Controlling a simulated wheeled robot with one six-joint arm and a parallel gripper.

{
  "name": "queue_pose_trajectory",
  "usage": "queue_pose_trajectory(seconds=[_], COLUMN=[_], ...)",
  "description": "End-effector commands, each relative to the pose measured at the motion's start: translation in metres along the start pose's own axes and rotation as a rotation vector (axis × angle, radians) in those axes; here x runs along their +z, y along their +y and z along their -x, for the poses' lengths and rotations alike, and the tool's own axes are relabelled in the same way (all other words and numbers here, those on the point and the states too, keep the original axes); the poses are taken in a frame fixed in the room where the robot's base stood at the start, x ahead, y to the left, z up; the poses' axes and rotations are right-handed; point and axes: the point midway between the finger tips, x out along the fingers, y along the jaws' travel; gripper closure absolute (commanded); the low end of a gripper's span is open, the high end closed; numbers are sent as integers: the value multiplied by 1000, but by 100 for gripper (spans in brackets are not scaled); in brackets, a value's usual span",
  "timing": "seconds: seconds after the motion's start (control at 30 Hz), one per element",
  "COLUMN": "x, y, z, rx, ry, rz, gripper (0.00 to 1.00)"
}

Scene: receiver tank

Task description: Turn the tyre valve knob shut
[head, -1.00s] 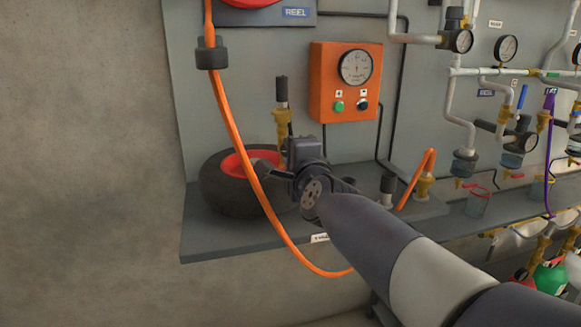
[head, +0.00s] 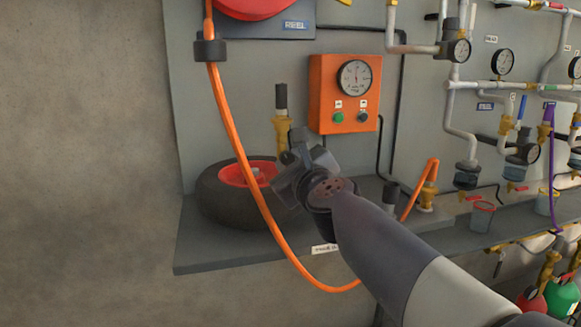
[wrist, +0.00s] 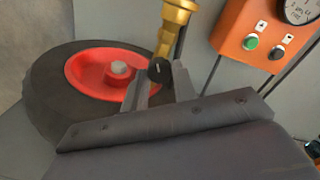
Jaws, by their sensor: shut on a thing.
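The brass tyre valve (head: 281,130) stands upright with a black top, behind the tyre's right side. It also shows in the wrist view (wrist: 173,25). Its small black knob (wrist: 158,71) sits low on the front of the brass body, with a pale mark on its face. My gripper (wrist: 158,80) is shut on the knob, one finger on either side. In the head view my gripper (head: 291,152) is tilted at the valve, and its body and wrist hide part of the valve's lower end. The tyre (head: 225,205), with a red hub, lies flat on the shelf.
An orange hose (head: 228,125) hangs in front of the tyre. An orange gauge box (head: 320,95) with a green button is on the wall, right of the valve. The grey shelf (head: 205,255) is clear at its front left. Pipes and gauges fill the right.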

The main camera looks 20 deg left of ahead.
Motion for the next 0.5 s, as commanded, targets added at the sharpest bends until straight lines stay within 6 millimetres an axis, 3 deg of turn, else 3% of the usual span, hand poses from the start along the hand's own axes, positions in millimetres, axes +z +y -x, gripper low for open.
queue_pose_trajectory(seconds=[0.5], x=[-2], y=[1], z=[0], rx=[-3], ry=[-14], rz=[-342], gripper=[96])
